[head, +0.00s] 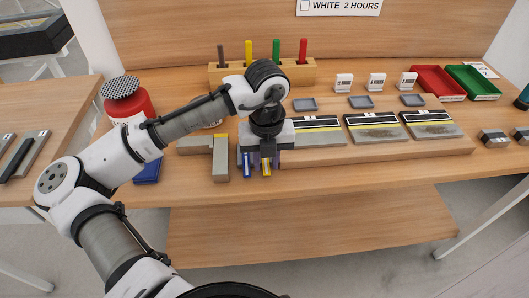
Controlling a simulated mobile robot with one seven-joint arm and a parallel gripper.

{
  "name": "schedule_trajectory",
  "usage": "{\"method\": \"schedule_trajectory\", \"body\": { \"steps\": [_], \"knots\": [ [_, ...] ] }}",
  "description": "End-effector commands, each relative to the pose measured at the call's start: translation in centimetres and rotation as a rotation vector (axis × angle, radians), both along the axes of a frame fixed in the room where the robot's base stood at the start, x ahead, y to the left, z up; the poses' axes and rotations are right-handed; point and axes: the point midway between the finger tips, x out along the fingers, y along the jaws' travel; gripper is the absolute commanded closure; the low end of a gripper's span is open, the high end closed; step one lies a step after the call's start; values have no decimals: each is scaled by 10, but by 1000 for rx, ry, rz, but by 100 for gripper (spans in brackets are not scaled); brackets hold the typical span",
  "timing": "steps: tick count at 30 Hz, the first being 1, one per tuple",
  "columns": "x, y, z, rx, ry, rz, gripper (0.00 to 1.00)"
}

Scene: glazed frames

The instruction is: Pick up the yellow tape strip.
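A narrow yellow strip (266,168) shows directly below my gripper, near the front edge of the bench. A similar blue strip (247,166) stands just left of it. My gripper (262,163) points down over this spot, left of the row of grey blocks. Its dark body hides the upper ends of both strips. The fingers are small and partly merge with the strips, so I cannot tell how far apart they are or whether they touch the yellow strip.
Grey blocks with black, white and yellow bands (375,133) lie on a wooden board to the right. Behind stand a wooden holder (220,74) with coloured sticks, a red tray (438,83) and a green tray (472,82). A red jar (130,103) and grey bars (221,158) are left.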

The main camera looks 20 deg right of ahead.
Motion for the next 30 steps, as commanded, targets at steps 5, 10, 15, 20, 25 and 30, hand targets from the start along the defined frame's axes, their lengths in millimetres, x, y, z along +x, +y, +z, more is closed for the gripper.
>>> {"method": "schedule_trajectory", "body": {
  "steps": [5,10,15,20,25,30],
  "knots": [
    [0,0,-1,-1,1,0,73],
    [0,0,-3,-2,2,-1,73],
    [0,0,-5,-1,0,0,73],
    [0,0,-5,0,0,0,73],
    [0,0,-5,0,0,0,86],
    [0,0,-5,0,0,0,100]
  ]
}}
